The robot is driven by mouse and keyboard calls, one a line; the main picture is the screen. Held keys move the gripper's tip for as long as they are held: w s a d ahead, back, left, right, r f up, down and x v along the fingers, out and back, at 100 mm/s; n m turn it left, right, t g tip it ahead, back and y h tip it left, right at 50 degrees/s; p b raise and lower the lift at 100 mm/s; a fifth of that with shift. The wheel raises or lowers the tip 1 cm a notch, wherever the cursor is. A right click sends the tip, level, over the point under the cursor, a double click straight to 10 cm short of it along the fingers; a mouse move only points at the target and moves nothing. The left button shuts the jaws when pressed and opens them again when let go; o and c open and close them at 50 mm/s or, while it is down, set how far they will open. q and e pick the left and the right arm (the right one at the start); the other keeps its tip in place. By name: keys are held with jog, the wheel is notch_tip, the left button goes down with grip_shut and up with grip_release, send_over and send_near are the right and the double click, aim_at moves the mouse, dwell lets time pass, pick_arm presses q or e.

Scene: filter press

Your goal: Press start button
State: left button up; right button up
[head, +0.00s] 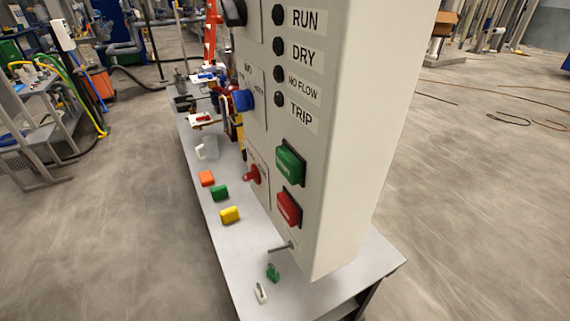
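The green start button (289,163) sits on the front face of a tall white control panel (345,150). It is square, its lettering is seen at a steep angle, and nothing touches it. A red square button (289,207) is right below it. Neither of my grippers shows in the head view.
The panel also carries a blue knob (243,100), a red switch (252,175) and dark lamps beside the RUN, DRY, NO FLOW and TRIP labels. It stands on a grey table (222,255) with orange, green and yellow blocks (230,215). Open floor lies on both sides.

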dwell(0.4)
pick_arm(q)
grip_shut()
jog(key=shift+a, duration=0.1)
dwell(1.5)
